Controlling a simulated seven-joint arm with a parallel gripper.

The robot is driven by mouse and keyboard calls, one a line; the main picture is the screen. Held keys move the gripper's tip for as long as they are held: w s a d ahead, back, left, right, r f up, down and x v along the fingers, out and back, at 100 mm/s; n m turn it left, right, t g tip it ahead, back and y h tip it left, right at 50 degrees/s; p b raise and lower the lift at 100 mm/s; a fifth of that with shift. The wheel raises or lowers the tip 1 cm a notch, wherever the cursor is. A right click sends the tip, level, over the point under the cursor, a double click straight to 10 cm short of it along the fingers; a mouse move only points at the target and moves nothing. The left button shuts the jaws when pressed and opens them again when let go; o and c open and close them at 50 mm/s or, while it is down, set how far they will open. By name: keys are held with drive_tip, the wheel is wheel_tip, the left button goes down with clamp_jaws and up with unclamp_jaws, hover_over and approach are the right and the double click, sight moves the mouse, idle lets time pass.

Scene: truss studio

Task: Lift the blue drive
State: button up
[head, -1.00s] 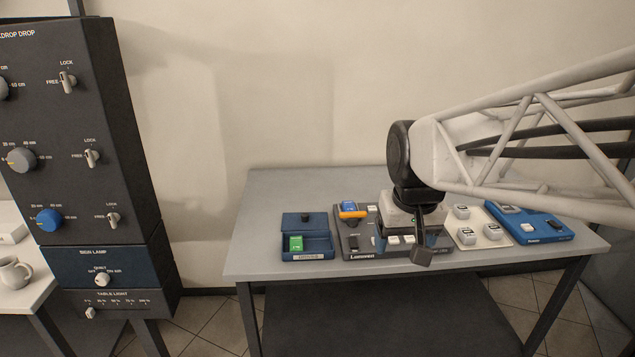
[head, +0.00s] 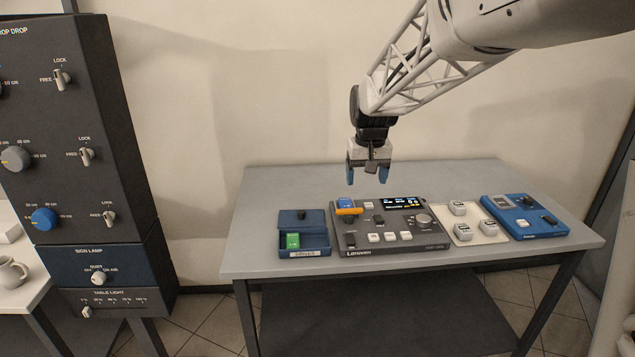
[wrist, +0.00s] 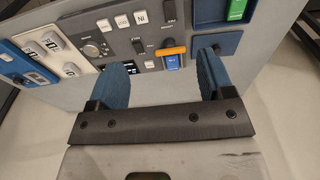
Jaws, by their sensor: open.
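The blue drive (head: 346,203) sits at the upper left corner of the dark grey console (head: 385,246), just above an orange bar. In the wrist view the blue drive (wrist: 171,62) lies between the two fingers in the picture, beside the orange bar. My gripper (head: 368,176) is open and empty, pointing down above the back of the console, a little right of the drive. Its blue fingers (wrist: 162,84) stand wide apart in the wrist view. Nothing hides the drive's top in the head view.
A blue box (head: 322,252) with a green drive (head: 293,241) in it stands left of the console. A pale tray (head: 490,238) with several grey-white blocks and a blue device (head: 540,228) stand to the right. The table's front left (head: 245,262) is bare.

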drive_tip(key=w+f, duration=0.6)
drive_tip(key=w, duration=0.7)
drive_tip(key=g, duration=0.1)
hover_over(346, 203)
wheel_tip(346, 203, down, 9)
drive_tip(key=shift+w+r, duration=0.15)
drive_tip(key=shift+w+f, duration=0.2)
drive_tip(key=shift+f, duration=0.05)
drive_tip(key=shift+f, duration=1.25)
drive_tip(key=shift+f, duration=0.1)
drive_tip(key=shift+s+f, duration=0.2)
drive_tip(key=shift+f, duration=2.35)
drive_tip(key=shift+c, duration=0.3)
